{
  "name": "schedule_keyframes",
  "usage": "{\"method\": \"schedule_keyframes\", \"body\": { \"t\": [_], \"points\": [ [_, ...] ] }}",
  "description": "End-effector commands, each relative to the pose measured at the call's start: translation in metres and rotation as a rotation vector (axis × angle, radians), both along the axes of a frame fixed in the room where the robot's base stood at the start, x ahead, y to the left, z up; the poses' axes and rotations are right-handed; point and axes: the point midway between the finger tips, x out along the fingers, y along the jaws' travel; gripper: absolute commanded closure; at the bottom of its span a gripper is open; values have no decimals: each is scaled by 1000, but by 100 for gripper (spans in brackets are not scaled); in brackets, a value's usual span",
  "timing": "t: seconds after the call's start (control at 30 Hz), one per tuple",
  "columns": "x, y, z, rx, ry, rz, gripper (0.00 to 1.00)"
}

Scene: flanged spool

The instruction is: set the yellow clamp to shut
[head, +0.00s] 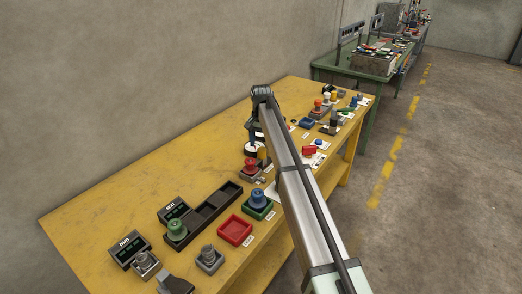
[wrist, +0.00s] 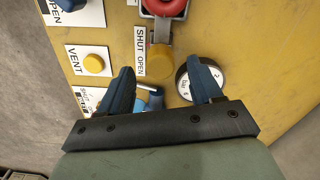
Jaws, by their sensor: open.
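A yellow rounded part (wrist: 160,64), which looks like the yellow clamp, sits beside a white label (wrist: 140,50) reading SHUT and OPEN in the wrist view. A grey strip runs from it up towards a red ring. My gripper (wrist: 162,85) is open, with one blue finger on each side of the space just below the yellow part. A blue piece with a white bar shows between the fingers, partly hidden. No grip on the clamp shows. In the head view a yellow upright part (head: 262,153) stands by my gripper; my arm hides much there.
A round white dial (wrist: 202,80) lies close behind the right finger.

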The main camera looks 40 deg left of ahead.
Motion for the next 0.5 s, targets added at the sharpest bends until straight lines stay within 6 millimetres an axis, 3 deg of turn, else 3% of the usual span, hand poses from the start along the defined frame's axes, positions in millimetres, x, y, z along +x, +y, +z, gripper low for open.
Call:
{"method": "schedule_keyframes", "body": {
  "t": [0.3,0.5],
  "points": [
    [0,1,61,1,0,0,35],
    [0,0,83,1,0,0,35]
  ]
}}
